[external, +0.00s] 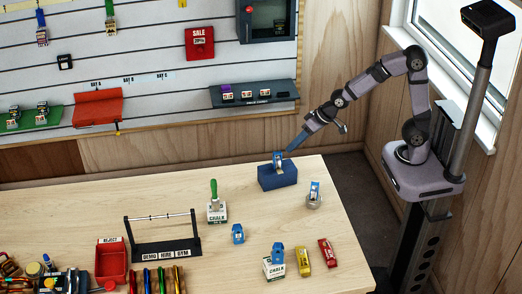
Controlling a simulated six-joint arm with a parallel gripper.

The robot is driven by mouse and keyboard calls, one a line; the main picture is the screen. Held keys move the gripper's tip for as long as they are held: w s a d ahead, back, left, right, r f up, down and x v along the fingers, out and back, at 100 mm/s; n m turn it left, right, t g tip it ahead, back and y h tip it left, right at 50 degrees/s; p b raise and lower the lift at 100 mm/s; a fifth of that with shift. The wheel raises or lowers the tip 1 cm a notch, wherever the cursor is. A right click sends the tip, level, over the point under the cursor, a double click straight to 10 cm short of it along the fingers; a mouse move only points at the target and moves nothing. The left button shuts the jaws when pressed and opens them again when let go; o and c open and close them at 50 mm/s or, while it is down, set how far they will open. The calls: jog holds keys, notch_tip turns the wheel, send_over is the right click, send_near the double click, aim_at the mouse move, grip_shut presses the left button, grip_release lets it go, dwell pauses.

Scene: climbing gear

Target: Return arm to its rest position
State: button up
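My arm reaches left from its base at the right, over the back right part of the table (150,210). My gripper (290,152) points down and left, its tip close to a blue and white piece of gear (279,160) on top of a dark blue block (277,178). I cannot tell whether the tip touches this piece, or whether the fingers are open or shut; they are too small here.
Nearby stand a blue and white piece on a round grey base (314,192), chalk boxes (217,212) (274,268), a blue piece (238,234), and yellow (303,261) and red (327,252) pieces. A labelled rack (165,248) and red reject bin (111,262) stand left. A slatted wall with shelves rises behind.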

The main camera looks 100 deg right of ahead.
jog(key=s+a+f+n+g, duration=0.1)
jog(key=s+a, duration=0.2)
jog(key=s+a+f+n+g+y+b, duration=0.1)
jog(key=s+a+f, duration=0.1)
jog(key=s+a, duration=0.1)
jog(key=s+a+f+n+g+y, duration=0.1)
jog(key=s+a+f, duration=0.1)
jog(key=s+a, duration=0.1)
jog(key=shift+s+f+b, duration=0.25)
jog(key=shift+s+b, duration=0.05)
jog(key=shift+s, duration=0.2)
jog(key=s+a+f+n+g+b, duration=0.2)
jog(key=s+a+f+n+g, duration=0.1)
jog(key=s, duration=0.6)
jog(key=shift+a+f+n+g, duration=0.45)
jog(key=shift+a+n, duration=0.65)
jog(key=shift+n, duration=0.4)
